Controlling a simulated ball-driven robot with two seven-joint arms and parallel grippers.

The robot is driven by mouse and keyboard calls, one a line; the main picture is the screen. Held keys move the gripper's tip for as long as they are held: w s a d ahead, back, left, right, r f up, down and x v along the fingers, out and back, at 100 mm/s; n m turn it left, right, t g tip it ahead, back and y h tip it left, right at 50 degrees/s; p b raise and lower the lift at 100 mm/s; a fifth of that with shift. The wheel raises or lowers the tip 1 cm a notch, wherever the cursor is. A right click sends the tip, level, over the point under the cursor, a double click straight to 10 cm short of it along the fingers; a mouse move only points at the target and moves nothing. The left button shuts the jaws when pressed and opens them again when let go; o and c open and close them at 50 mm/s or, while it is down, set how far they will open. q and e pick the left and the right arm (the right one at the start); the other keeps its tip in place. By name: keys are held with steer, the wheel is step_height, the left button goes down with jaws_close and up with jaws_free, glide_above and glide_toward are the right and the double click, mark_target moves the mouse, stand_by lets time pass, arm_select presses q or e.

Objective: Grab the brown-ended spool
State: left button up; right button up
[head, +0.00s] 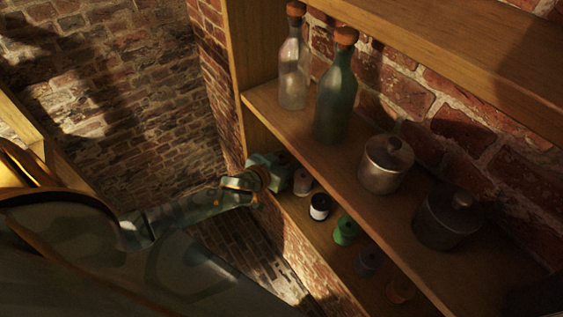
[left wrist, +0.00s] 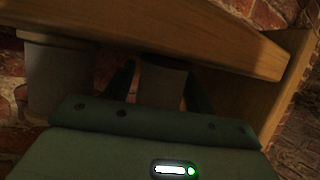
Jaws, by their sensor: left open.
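My left gripper (head: 279,170) is at the left end of the lower shelf, its open jaws facing the spools. In the left wrist view, a greyish spool with a dark end (left wrist: 163,78) stands between the two open fingers (left wrist: 161,90), with no clear contact. Another pale spool with a brownish end (left wrist: 58,78) stands to its left. In the head view a pale spool (head: 302,182) stands just right of the gripper. The dim light leaves unclear which is the brown-ended one; an orange-brown spool (head: 400,290) is also at the row's near end. My right gripper is not seen.
A black-and-white spool (head: 320,206), a green spool (head: 346,230) and a dark blue-grey spool (head: 368,262) continue the row. The upper shelf (head: 350,207) overhangs them, bearing two corked bottles (head: 336,100) and two lidded jars (head: 385,165). An upright side panel closes the left end.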

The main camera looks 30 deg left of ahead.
arm_select(q)
steer(key=shift+w+f, duration=0.15)
steer(key=shift+w, duration=0.15)
steer(key=shift+s, duration=0.15)
steer(key=c, duration=0.7)
